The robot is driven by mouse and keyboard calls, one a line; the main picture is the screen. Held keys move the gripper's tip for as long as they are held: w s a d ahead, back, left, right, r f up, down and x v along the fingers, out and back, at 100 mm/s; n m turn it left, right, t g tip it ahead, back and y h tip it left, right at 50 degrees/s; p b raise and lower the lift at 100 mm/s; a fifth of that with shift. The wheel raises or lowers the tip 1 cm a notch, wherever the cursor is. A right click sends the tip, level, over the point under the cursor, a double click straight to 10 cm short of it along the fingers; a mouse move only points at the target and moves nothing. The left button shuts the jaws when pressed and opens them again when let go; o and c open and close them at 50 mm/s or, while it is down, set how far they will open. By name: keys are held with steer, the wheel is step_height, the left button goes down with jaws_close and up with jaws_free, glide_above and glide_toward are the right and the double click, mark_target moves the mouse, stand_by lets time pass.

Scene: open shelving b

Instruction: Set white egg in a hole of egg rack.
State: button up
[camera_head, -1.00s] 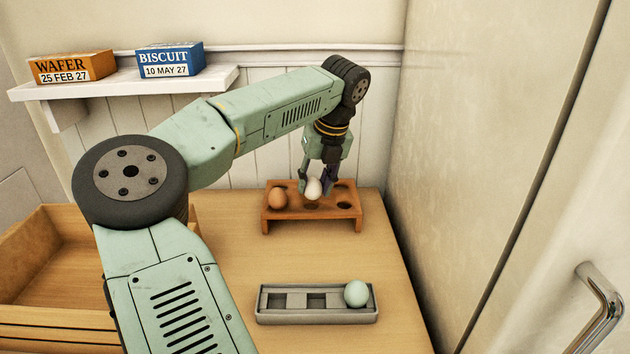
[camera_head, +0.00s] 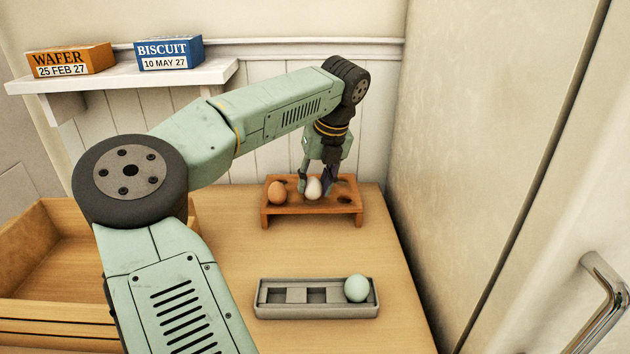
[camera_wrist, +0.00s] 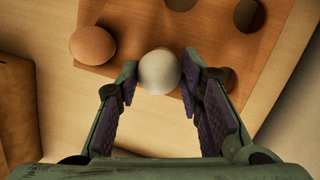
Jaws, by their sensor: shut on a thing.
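The white egg (camera_head: 314,188) is between the fingertips of my gripper (camera_head: 316,187), which is shut on it. The egg rack (camera_head: 278,212) is an orange-brown wooden stand with holes in its top. The white egg is low over the front middle of the rack and hides the hole there; I cannot tell whether it touches the rim. In the wrist view the white egg (camera_wrist: 159,71) shows between both fingers (camera_wrist: 160,75), beside an open hole (camera_wrist: 221,78). A brown egg (camera_head: 277,193) sits in the front left hole, left of my gripper.
A grey tray (camera_head: 285,312) with a pale green egg (camera_head: 357,288) lies in front of the rack. A wooden box (camera_head: 40,290) stands at left. A wafer box (camera_head: 70,60) and a biscuit box (camera_head: 168,55) sit on a shelf. A tall pale cabinet (camera_head: 490,130) is at right.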

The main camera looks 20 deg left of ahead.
steer(key=shift+f+b, duration=0.35)
steer(key=shift+f, duration=0.2)
steer(key=o, duration=0.8)
steer(key=shift+r, duration=0.1)
steer(key=v, duration=1.2)
